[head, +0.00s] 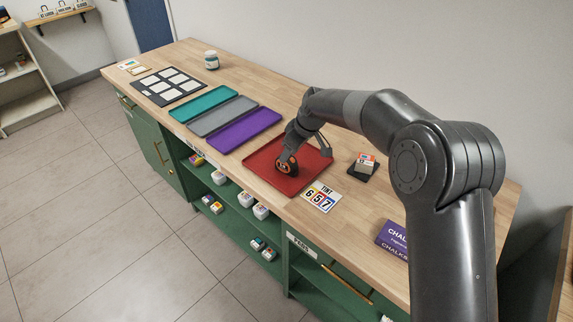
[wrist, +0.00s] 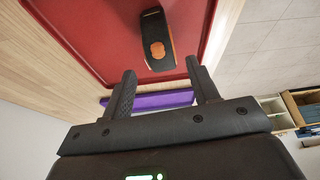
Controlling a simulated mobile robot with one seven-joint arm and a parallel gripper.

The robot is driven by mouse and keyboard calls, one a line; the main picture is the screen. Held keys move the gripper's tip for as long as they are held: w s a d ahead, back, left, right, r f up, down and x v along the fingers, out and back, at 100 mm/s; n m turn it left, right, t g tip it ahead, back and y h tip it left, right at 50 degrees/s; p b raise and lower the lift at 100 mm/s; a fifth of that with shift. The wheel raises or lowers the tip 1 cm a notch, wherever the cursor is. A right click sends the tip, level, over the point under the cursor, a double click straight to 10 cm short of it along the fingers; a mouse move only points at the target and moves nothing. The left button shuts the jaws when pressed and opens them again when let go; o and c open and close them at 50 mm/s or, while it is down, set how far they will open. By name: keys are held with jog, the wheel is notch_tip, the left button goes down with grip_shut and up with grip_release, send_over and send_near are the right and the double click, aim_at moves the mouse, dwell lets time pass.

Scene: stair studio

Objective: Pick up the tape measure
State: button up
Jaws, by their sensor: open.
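The tape measure, black with orange parts, lies on the red tray near its front-left side in the head view (head: 287,166). It also shows at the top of the wrist view (wrist: 157,38), just beyond the fingertips and roughly in line with the gap between them. The red tray (head: 262,173) sits on the wooden counter. My gripper (wrist: 160,72) is open and empty, its two fingers apart. In the head view my gripper (head: 307,148) is low over the red tray, close to the tape measure and partly overlapping it.
Purple (head: 245,131), grey (head: 215,117) and teal (head: 195,103) trays lie left of the red tray. A tint card (head: 321,197), a small box on a black base (head: 364,164) and a purple chalk box (head: 392,238) are to the right. A jar (head: 211,60) stands farther back.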

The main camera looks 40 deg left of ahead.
aim_at(287, 164)
jog(key=x, duration=0.6)
jog(key=shift+s+d+f, duration=0.1)
jog(key=shift+d+f, duration=0.15)
jog(key=shift+f, duration=0.05)
grip_shut()
